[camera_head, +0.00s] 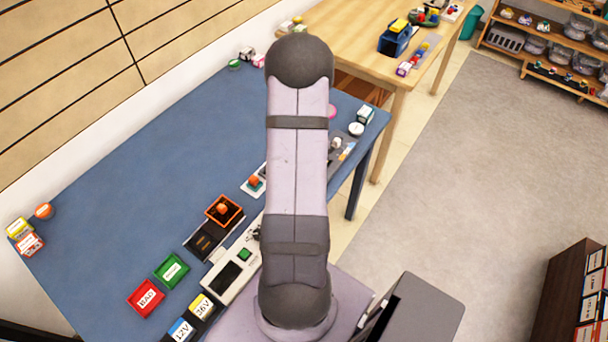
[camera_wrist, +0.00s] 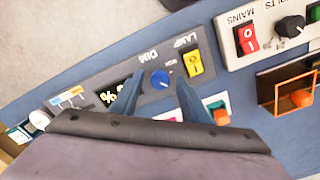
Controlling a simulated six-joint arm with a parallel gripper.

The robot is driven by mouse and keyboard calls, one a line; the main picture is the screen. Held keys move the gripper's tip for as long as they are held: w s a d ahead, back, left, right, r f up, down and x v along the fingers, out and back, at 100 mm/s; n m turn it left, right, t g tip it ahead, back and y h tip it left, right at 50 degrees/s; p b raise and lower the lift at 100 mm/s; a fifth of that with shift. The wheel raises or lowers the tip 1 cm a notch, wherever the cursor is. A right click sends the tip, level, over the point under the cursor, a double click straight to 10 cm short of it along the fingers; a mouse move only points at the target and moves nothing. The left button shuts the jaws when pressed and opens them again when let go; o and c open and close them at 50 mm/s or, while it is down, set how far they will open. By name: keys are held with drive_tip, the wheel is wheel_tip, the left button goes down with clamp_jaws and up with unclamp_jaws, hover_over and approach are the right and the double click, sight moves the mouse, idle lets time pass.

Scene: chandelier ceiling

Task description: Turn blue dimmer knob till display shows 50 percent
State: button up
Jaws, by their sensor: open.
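The blue dimmer knob (camera_wrist: 160,79) sits on a dark grey panel labelled DIM in the wrist view, where the lettering appears upside down. My gripper (camera_wrist: 160,74) is open, with one finger on each side of the knob. I cannot tell whether the fingers touch it. The black display (camera_wrist: 108,98) is left of the knob. In the head view my arm hides the gripper and knob.
A yellow lamp switch (camera_wrist: 194,64) is right of the knob. A separate white panel (camera_wrist: 262,16) carries a red mains switch and black knob. An orange-framed box (camera_wrist: 284,92) lies nearby. The blue table (camera_head: 110,210) has free room at its left in the head view.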

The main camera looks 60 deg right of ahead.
drive_tip(key=shift+c, duration=0.4)
clamp_jaws()
drive_tip(key=c, duration=1)
unclamp_jaws()
drive_tip(key=c, duration=1)
unclamp_jaws()
drive_tip(key=shift+m, duration=0.3)
drive_tip(key=c, duration=1)
unclamp_jaws()
drive_tip(key=m, duration=0.4)
drive_tip(key=c, duration=1)
unclamp_jaws()
drive_tip(key=shift+m, duration=2)
drive_tip(key=c, duration=1)
unclamp_jaws()
drive_tip(key=c, duration=1)
unclamp_jaws()
drive_tip(key=shift+o, duration=0.4)
unclamp_jaws()
